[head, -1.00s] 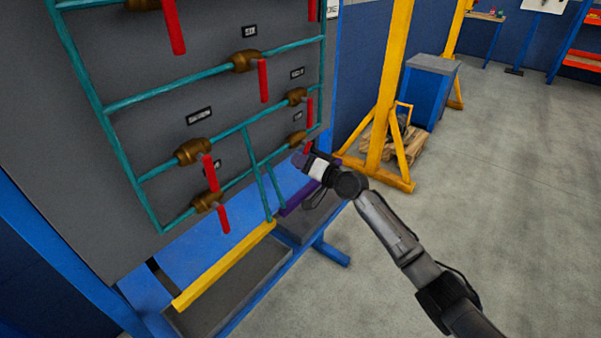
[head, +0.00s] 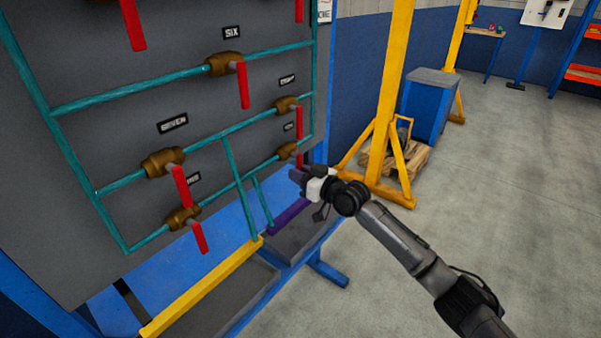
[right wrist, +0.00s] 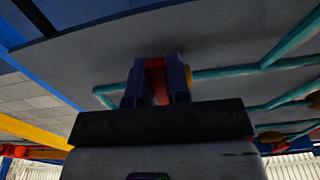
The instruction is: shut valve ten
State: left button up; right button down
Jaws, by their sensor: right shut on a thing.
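The panel carries several brass valves with red levers on teal pipes. The lowest right valve (head: 287,151) has a small label (head: 289,127) above it that I cannot read clearly; its place suits valve ten. My right gripper (head: 298,176) is at this valve's lever, just below and right of the brass body. In the right wrist view, my right gripper (right wrist: 158,82) has its two purple-blue fingers shut on a red lever (right wrist: 157,80) in front of the grey panel. In the head view the fingers hide most of that lever. My left gripper is not in view.
Valve eight's red lever (head: 299,125) hangs just above my right gripper. A yellow bar (head: 205,287) and a purple bar (head: 288,215) run along the blue frame below. A yellow post (head: 388,100) stands to the right. Open floor (head: 500,200) lies farther right.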

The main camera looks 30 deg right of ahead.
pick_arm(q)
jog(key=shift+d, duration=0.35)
pick_arm(e)
jog(key=shift+d+n, duration=0.1)
jog(key=shift+n, duration=0.3)
jog(key=c, duration=1.1)
grip_release()
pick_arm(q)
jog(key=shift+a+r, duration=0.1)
pick_arm(e)
jog(key=shift+s+d+p, duration=0.15)
jog(key=shift+s+p, duration=0.15)
pick_arm(q)
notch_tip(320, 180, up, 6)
jog(key=p, duration=0.5)
pick_arm(e)
jog(key=v, duration=1.3)
